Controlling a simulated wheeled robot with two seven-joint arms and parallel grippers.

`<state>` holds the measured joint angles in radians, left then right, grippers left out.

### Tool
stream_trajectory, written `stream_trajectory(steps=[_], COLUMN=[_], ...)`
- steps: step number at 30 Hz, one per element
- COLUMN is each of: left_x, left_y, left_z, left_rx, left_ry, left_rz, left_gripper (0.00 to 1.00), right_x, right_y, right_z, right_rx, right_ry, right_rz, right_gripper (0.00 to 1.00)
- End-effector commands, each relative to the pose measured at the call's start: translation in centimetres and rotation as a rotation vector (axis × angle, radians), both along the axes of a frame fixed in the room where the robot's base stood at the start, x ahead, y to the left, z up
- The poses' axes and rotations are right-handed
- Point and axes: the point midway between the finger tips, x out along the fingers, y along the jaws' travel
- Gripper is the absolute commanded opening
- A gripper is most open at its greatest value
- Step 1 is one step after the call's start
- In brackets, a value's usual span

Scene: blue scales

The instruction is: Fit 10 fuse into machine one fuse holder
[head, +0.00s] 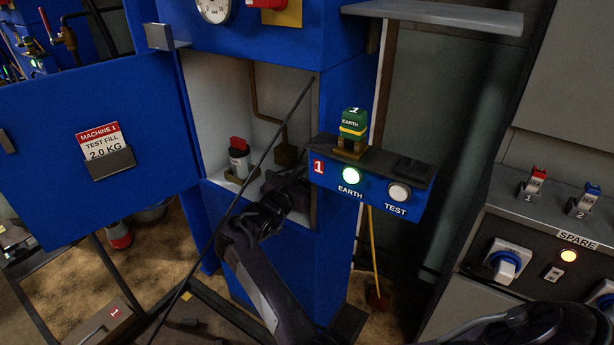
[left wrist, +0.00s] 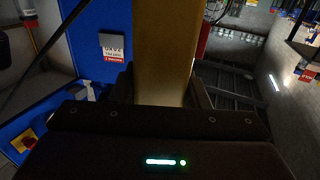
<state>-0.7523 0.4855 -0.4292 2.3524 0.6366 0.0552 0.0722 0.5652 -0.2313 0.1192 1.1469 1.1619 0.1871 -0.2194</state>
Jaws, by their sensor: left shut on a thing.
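My left gripper (head: 290,184) reaches into the open bay of the blue machine, its fingers dark against the shadow. In the left wrist view a tan, flat-sided thing (left wrist: 163,50) stands between the fingers, and the gripper is shut on it. I cannot tell from its face whether it is the 10 fuse. In the bay a grey-white cylinder with a red top (head: 238,160) sits upright in a small brown base, left of and apart from the gripper. No fuse holder can be made out for certain. Part of my dark right arm (head: 555,326) shows at the lower right; its fingertips cannot be made out.
The blue door (head: 60,190), labelled Machine 1, stands open at left. A blue box with a lit EARTH lamp (head: 351,175) and TEST button (head: 398,192) juts out right of the bay, carrying a green EARTH block (head: 354,123). A grey SPARE panel (head: 540,245) stands at right.

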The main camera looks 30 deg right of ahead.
Motion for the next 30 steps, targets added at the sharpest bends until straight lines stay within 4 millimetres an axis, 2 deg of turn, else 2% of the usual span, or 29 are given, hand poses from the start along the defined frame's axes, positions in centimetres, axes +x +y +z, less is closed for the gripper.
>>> stream_trajectory(steps=[18,19,24,30], left_x=[0.0,0.0,0.0,0.0], left_y=[0.2,0.2,0.2,0.2], left_z=[-1.4,-1.3,-1.3,-1.3], left_rx=[0.004,0.004,0.004,0.004], left_ry=[0.004,0.004,0.004,0.004], left_rz=[0.006,0.006,0.006,0.006], left_gripper=[0.06,0.06,0.06,0.06], right_x=[0.0,0.0,0.0,0.0], right_y=[0.0,0.0,0.0,0.0], right_z=[-1.7,-1.6,-1.5,-1.5], right_rx=[0.000,-0.001,-0.001,0.000], right_ry=[0.000,0.000,0.000,0.000], right_rz=[0.000,0.000,0.000,0.000], right_gripper=[0.14,0.38,0.61,0.61])
